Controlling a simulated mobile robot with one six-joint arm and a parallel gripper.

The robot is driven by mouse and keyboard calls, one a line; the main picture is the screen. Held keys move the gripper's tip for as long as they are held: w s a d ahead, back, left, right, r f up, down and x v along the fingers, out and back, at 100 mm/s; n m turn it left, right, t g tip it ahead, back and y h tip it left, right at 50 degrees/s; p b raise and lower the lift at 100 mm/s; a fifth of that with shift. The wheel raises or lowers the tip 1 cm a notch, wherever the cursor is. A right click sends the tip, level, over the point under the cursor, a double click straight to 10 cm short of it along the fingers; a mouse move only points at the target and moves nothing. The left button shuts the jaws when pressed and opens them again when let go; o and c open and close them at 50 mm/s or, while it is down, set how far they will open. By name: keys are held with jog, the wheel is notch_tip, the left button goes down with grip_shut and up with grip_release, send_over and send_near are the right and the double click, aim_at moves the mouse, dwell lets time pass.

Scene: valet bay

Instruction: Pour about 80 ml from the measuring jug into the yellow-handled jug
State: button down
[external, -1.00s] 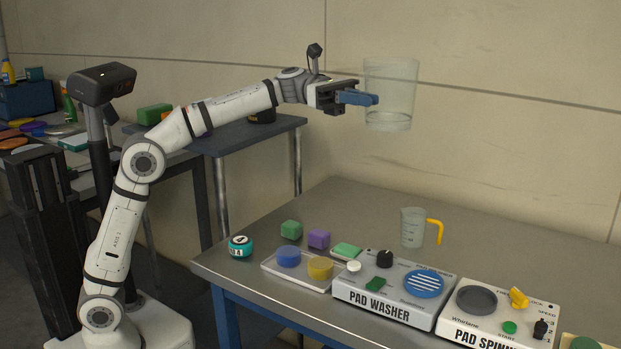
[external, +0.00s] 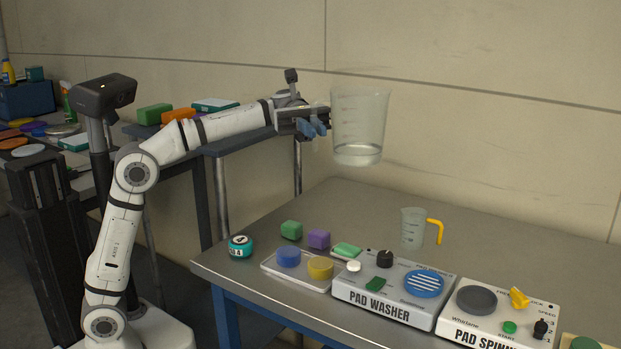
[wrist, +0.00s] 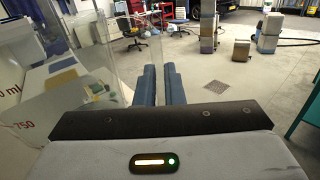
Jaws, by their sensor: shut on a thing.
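The measuring jug (external: 358,115) is a large clear vessel with faint red marks and a little clear liquid at its bottom. It is upright in the air, above the back of the bench. My gripper (external: 316,127), with blue fingers, is shut on its left side. In the wrist view the blue fingers (wrist: 160,86) point away, and the jug's clear wall (wrist: 92,62) with red figures fills the left. The yellow-handled jug (external: 412,229) is smaller and clear. It stands upright on the bench, below and right of the held jug, its handle (external: 438,231) to the right.
The pad washer (external: 350,291) and pad spinner (external: 500,330) stand along the bench's front. Left of them are a tray (external: 272,266) with blue and yellow pads, green and purple blocks and a teal round container (external: 240,246). The bench (external: 500,240) is clear right of the yellow-handled jug.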

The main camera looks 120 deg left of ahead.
notch_tip(320, 180, down, 18)
dwell(0.3)
jog(key=w+a+r+n+p, duration=0.5)
jog(key=a+r+n+p, duration=0.3)
jog(key=n+p, duration=0.4)
jog(key=r+p, duration=0.1)
jog(key=p, duration=0.2)
jog(key=shift+w+n+t+y+p, duration=0.15)
jog(key=shift+n+t+y+p, duration=0.15)
jog(key=shift+n+t+p, duration=0.1)
dwell(0.4)
